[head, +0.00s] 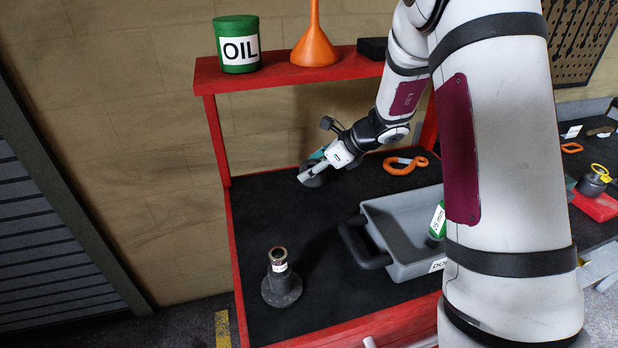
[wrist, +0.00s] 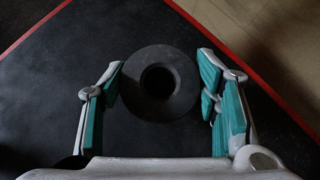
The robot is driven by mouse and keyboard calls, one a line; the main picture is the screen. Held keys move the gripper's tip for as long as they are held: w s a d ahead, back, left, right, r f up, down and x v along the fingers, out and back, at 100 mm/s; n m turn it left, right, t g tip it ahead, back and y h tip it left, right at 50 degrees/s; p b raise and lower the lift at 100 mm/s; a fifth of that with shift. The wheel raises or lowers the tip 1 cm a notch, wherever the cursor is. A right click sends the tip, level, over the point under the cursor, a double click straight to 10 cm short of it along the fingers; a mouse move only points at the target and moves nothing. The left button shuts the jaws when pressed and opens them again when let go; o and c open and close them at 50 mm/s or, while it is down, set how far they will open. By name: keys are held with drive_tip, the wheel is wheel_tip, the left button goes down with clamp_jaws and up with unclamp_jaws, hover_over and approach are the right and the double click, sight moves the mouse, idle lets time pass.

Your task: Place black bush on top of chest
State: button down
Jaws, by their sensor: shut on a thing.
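The black bush (wrist: 157,84) is a thick dark ring with a round hole, seen from above in the wrist view between the two teal-padded fingers. My gripper (wrist: 161,92) is shut on it. In the head view my gripper (head: 313,172) is over the back left part of the chest, and the bush shows only as a dark shape at the fingertips. The chest is red with a black top (head: 262,215). I cannot tell whether the bush touches the top or hangs just above it.
A dark flanged post (head: 281,288) with a label stands at the front left. A grey tray (head: 408,235) holds a green labelled cylinder (head: 437,222). An orange hook (head: 404,166) lies behind it. A red shelf (head: 280,77) carries an oil can (head: 237,45) and an orange funnel (head: 314,42).

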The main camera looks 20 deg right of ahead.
drive_tip(key=shift+a, duration=0.3)
drive_tip(key=shift+a+f+p, duration=0.15)
drive_tip(key=shift+a+f, duration=0.1)
drive_tip(key=shift+f, duration=0.35)
drive_tip(key=shift+a+f+p, duration=0.15)
drive_tip(key=shift+a+f, duration=0.05)
drive_tip(key=shift+f, duration=0.9)
drive_tip(key=shift+f, duration=0.1)
drive_tip(key=c, duration=0.6)
unclamp_jaws()
drive_tip(key=shift+f, duration=0.1)
